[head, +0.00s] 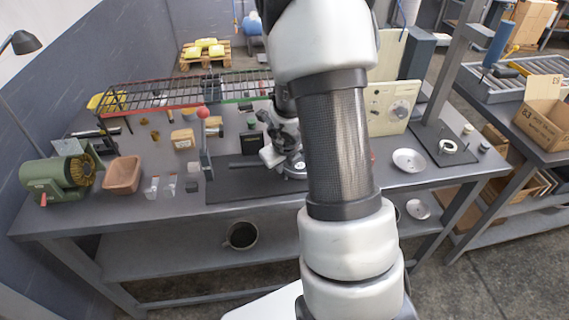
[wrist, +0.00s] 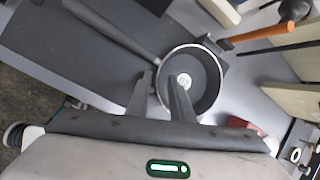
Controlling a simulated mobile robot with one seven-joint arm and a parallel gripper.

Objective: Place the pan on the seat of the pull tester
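The pan (wrist: 207,99) is round and dark with a bright rim and a pale disc at its centre. A long dark bar that looks like its handle (wrist: 115,32) runs to the upper left. My gripper (wrist: 160,73) is open at the pan's left wall: one finger is outside the rim, the other over the inside. A gap shows between the fingers, and I cannot tell whether either touches. In the head view my arm hides most of the pan. A column with a black base and a pale ring (head: 448,146), probably the pull tester and its seat, stands at the bench's right.
An orange-handled tool (wrist: 262,30) lies near the pan. A cream panel with a dial (head: 400,108) stands behind a shallow metal dish (head: 408,160). A wire rack (head: 180,95) spans the back. A green motor (head: 60,178) and brown bin (head: 123,174) stand at left.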

